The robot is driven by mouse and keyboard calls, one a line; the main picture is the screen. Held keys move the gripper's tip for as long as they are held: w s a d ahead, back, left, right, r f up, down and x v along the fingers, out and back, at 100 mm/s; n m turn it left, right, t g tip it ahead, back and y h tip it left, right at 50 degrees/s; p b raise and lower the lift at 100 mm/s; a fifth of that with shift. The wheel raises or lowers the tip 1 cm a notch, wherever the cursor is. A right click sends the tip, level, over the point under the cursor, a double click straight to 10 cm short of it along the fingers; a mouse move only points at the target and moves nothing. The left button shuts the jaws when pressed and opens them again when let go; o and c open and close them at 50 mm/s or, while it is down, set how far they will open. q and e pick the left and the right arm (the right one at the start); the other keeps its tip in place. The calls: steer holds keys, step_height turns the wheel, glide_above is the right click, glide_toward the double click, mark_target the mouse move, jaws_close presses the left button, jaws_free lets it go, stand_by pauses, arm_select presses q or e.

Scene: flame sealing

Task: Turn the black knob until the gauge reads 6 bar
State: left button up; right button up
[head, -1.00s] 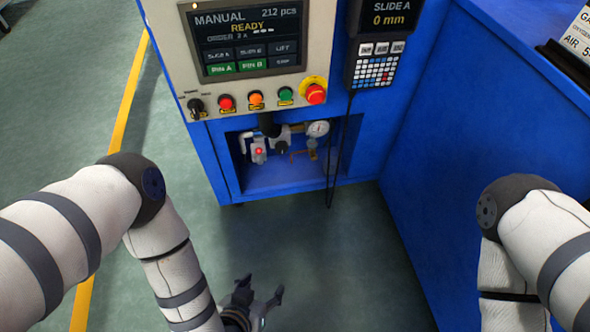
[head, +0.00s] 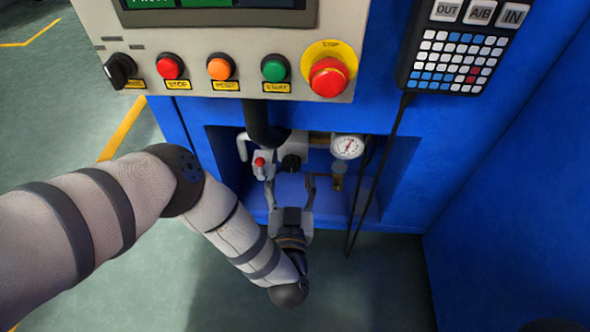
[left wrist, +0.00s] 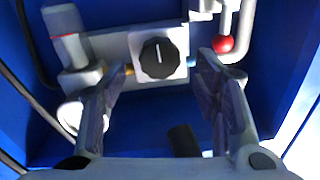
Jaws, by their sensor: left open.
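The black knob (head: 291,162) is on a light grey valve body in the recess of the blue cabinet. In the left wrist view the knob (left wrist: 160,59) is round and ribbed, with a white mark pointing up. The gauge (head: 347,147) is a small white dial right of the knob in the head view; its needle shows, but the reading is too small to tell. My left gripper (head: 290,180) is open just in front of the knob. In the left wrist view its fingers (left wrist: 160,75) are spread to either side below the knob, with nothing between them.

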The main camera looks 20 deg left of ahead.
mark_target(292, 167)
arm_select(q)
steer(key=shift+b+x, duration=0.45)
steer(key=shift+x, duration=1.45)
